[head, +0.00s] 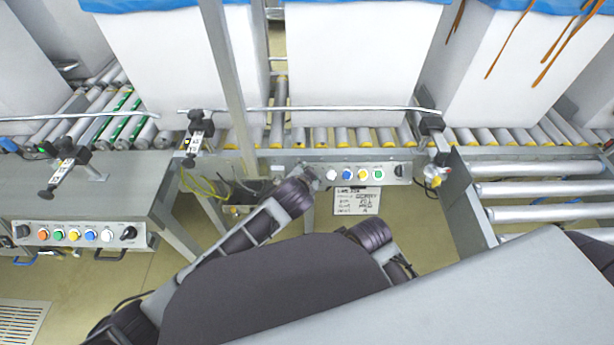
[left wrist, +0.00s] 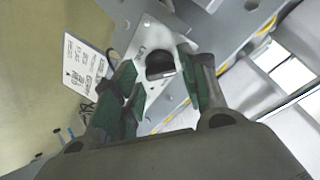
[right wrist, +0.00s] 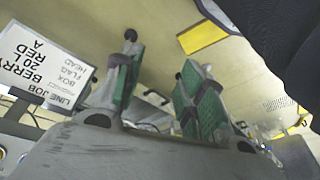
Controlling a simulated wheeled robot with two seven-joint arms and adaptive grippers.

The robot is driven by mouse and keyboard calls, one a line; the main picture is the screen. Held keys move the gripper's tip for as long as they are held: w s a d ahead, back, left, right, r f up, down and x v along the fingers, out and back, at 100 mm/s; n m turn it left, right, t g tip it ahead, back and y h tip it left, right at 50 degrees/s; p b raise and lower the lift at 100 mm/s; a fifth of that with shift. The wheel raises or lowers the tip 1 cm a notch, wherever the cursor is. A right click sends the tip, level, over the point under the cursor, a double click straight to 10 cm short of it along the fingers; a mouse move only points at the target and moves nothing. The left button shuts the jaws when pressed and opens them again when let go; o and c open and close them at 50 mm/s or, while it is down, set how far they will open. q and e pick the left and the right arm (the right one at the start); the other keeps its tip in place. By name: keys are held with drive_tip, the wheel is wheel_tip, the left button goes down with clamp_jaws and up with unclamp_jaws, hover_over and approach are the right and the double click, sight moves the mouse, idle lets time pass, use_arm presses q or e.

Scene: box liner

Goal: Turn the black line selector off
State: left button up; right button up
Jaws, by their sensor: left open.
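A black selector knob (left wrist: 160,66) on a light panel sits between the fingers of my left gripper (left wrist: 163,84) in the left wrist view. The fingers are apart, one on each side of the knob; I cannot tell whether they touch it. Another black knob (head: 398,171) is at this panel's right end. My right gripper (right wrist: 158,88) is open and empty, below the panel and apart from it.
White, blue, yellow and green buttons (head: 362,174) run along the middle panel. A white job card (head: 357,201) hangs below it. A second panel (head: 80,234) with colored buttons and black knobs is at left. Rollers (head: 540,190) and large white boxes (head: 350,60) stand behind.

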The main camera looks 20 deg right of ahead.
use_arm(q)
drive_tip(key=shift+x, duration=0.8)
use_arm(e)
drive_tip(key=shift+s+r, duration=0.1)
drive_tip(key=shift+r, duration=0.55)
drive_tip(key=shift+s+f, duration=0.1)
